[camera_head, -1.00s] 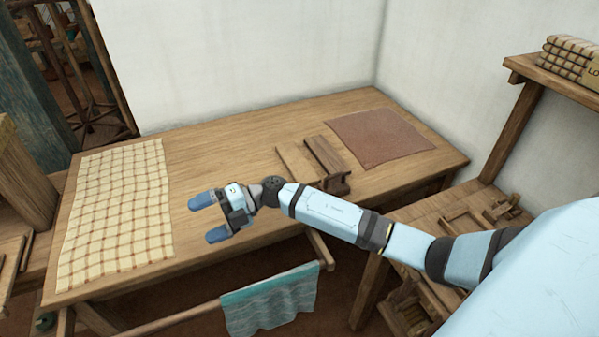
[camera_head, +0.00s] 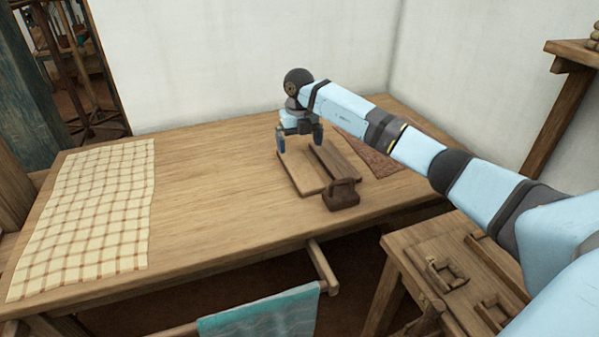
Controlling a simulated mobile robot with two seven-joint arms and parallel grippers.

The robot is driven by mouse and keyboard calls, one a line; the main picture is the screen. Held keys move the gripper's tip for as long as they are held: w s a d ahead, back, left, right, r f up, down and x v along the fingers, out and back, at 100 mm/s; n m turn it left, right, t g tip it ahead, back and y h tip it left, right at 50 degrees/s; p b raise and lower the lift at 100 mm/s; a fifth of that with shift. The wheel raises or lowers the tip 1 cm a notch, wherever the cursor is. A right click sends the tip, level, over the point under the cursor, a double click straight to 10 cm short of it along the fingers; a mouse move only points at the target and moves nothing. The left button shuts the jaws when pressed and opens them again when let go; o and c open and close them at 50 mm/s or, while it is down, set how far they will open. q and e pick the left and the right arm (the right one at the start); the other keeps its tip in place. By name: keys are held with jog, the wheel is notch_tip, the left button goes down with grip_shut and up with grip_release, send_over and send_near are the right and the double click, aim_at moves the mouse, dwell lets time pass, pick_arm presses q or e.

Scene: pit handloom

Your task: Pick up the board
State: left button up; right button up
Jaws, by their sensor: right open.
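A flat pale wooden board (camera_head: 304,178) lies on the wooden table (camera_head: 210,205), right of the table's middle. A darker wooden piece (camera_head: 340,163) lies along its right side. My right gripper (camera_head: 301,145) points down over the far end of the pale board. Its two blue fingers are apart with nothing between them. I cannot tell whether the fingertips touch the board. My left gripper is out of view.
A dark wooden block with a handle (camera_head: 341,195) sits at the near end of the boards. A reddish cloth (camera_head: 375,162) lies behind my right arm. A checked cloth (camera_head: 95,210) covers the table's left. The middle is clear.

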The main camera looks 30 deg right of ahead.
aim_at(299, 166)
notch_tip(299, 166, down, 8)
jog(key=shift+w+f+b, duration=0.1)
jog(key=shift+b, duration=0.7)
jog(key=c, duration=0.9)
